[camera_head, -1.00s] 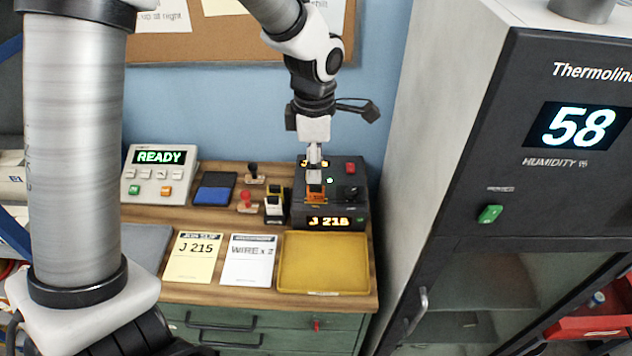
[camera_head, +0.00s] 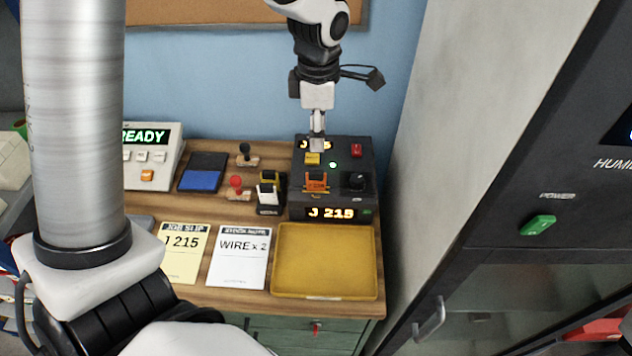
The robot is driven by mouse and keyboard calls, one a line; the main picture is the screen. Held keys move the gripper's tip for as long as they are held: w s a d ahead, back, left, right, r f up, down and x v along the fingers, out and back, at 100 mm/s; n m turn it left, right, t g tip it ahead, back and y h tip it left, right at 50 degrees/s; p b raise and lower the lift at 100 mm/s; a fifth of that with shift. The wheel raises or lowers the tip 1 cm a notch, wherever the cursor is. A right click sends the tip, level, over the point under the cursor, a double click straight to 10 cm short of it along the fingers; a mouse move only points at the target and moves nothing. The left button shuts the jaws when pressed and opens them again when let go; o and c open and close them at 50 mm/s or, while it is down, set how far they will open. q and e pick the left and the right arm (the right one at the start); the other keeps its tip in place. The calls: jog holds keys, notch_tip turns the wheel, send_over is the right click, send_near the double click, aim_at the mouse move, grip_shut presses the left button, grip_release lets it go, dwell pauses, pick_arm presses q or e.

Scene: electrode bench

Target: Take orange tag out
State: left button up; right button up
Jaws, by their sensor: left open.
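The orange tag (camera_head: 316,181) stands upright at the front of a black box (camera_head: 297,183), above its lit J 215 display (camera_head: 331,213). Its lower end is hidden. My left gripper (camera_head: 316,148) points down over the back of the box, seen narrow-side on. It is open and empty, and in the picture it is above the orange tag and apart from it. A yellow label or button (camera_head: 312,159) shows just below the fingertips. My right gripper is not in view.
The box carries a red button (camera_head: 356,151) and a black knob (camera_head: 356,181). A black holder with tags (camera_head: 268,194) and a red-topped stamp (camera_head: 236,184) stand left. A yellow tray (camera_head: 325,262) lies empty in front. A tall cabinet (camera_head: 470,130) bounds the right.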

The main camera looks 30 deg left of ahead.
pick_arm(q)
jog(key=b, duration=0.3)
send_over(316, 172)
jog(key=f, duration=0.5)
jog(key=shift+w+f, duration=0.15)
jog(key=shift+w, duration=0.2)
jog(key=f, duration=0.2)
jog(key=f+p, duration=0.1)
jog(key=f, duration=0.1)
jog(key=f+p, duration=0.1)
jog(key=f, duration=0.1)
jog(key=shift+s+f, duration=0.25)
jog(key=shift+s, duration=0.05)
jog(key=shift+w+f, duration=0.1)
jog(key=shift+f, duration=0.3)
jog(key=shift+r, duration=0.1)
jog(key=c, duration=0.5)
grip_shut()
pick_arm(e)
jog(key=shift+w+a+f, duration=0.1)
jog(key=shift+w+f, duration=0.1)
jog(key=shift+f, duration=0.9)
